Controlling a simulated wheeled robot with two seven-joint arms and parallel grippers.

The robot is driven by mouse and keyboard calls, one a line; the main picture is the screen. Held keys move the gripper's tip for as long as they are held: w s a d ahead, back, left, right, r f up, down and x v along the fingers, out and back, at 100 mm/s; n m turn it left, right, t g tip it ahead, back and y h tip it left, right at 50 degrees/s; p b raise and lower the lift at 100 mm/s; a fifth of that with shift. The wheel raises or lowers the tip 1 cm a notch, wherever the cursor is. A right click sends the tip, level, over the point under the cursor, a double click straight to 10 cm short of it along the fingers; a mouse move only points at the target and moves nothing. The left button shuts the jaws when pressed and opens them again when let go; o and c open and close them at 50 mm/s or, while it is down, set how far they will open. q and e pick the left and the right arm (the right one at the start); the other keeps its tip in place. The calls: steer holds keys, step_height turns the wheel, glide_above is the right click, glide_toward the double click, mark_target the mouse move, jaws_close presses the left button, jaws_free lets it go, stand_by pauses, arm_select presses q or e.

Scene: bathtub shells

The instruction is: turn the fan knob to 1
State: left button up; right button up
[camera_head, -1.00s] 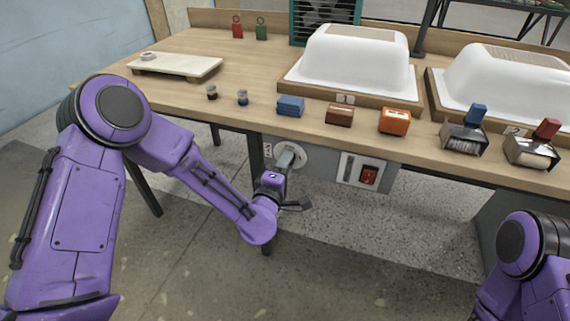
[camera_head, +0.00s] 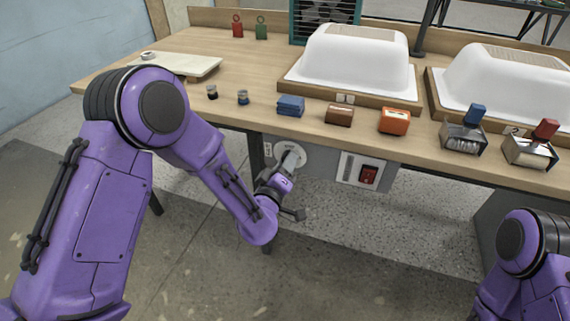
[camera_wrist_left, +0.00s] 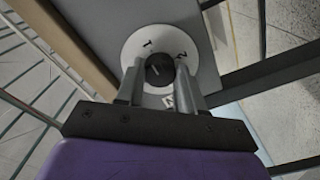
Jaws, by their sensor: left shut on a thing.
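The fan knob is the small black cap (camera_wrist_left: 160,68) at the middle of a round white dial (camera_wrist_left: 135,47) on the grey panel under the table edge. The dial also shows in the head view (camera_head: 302,147). Numbers 1 and 2 are printed on it, 1 at upper left and 2 at upper right in the wrist view. My left gripper (camera_wrist_left: 158,77) has its fingers on both sides of the knob and is shut on it; in the head view (camera_head: 291,160) it covers the knob. I cannot tell exactly where the knob points.
A red rocker switch (camera_head: 368,175) sits on the panel right of the dial. Above, the wooden table (camera_head: 245,70) holds two white shells, a teal-framed fan (camera_head: 297,25), and small blue, brown and orange blocks. My right arm shows at lower right.

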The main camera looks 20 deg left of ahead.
stand_by(0.4)
arm_select(q)
steer(key=o, duration=1)
steer(key=shift+o, duration=0.2)
steer(key=s, duration=1)
steer(key=shift+s+a+b, duration=0.2)
steer(key=shift+s+b, duration=0.1)
